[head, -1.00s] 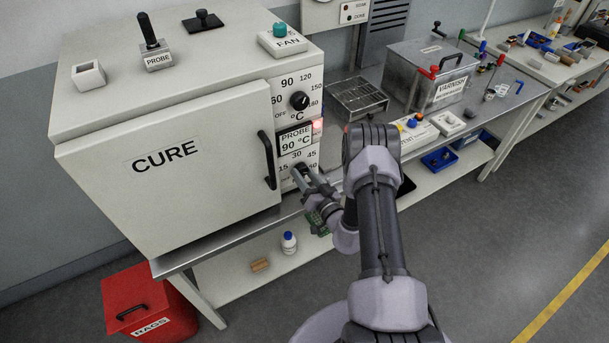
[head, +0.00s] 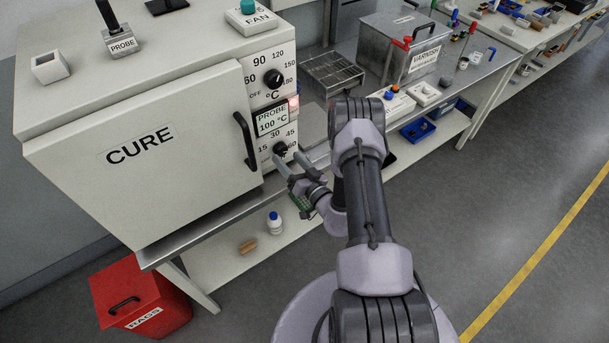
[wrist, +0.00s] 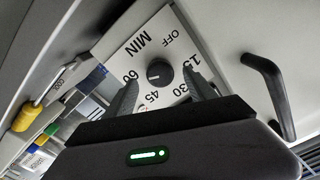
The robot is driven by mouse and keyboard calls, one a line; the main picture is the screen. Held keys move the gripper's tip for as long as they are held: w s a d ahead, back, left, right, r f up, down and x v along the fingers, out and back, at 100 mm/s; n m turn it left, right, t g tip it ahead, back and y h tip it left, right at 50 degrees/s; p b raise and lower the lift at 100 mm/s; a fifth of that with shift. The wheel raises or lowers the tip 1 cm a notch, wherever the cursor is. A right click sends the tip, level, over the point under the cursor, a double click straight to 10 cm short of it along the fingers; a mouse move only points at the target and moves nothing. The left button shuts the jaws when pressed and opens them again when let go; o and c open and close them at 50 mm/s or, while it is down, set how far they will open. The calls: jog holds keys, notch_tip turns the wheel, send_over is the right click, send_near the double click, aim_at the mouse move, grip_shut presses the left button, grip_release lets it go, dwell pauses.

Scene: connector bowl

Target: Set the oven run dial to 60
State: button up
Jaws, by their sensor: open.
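The oven run dial is a round black knob (head: 280,148) low on the oven's front panel, below the display. In the wrist view the dial (wrist: 159,73) has a white mark on its left side, facing the 60 label. My gripper (head: 289,160) is open, just in front of the dial. The head view partly hides the dial's lower labels.
The closed CURE oven (head: 140,150) has a black door handle (head: 246,141) left of the dial. Above are the temperature knob (head: 273,78) and a display (head: 272,121) reading PROBE 100 °C. A wire rack (head: 333,74) and VARNISH box (head: 405,50) stand to the right.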

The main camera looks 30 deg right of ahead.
jog(key=s, duration=1.4)
jog(key=shift+s+d+p, duration=0.25)
jog(key=shift+s+p, duration=0.05)
jog(key=shift+p, duration=0.15)
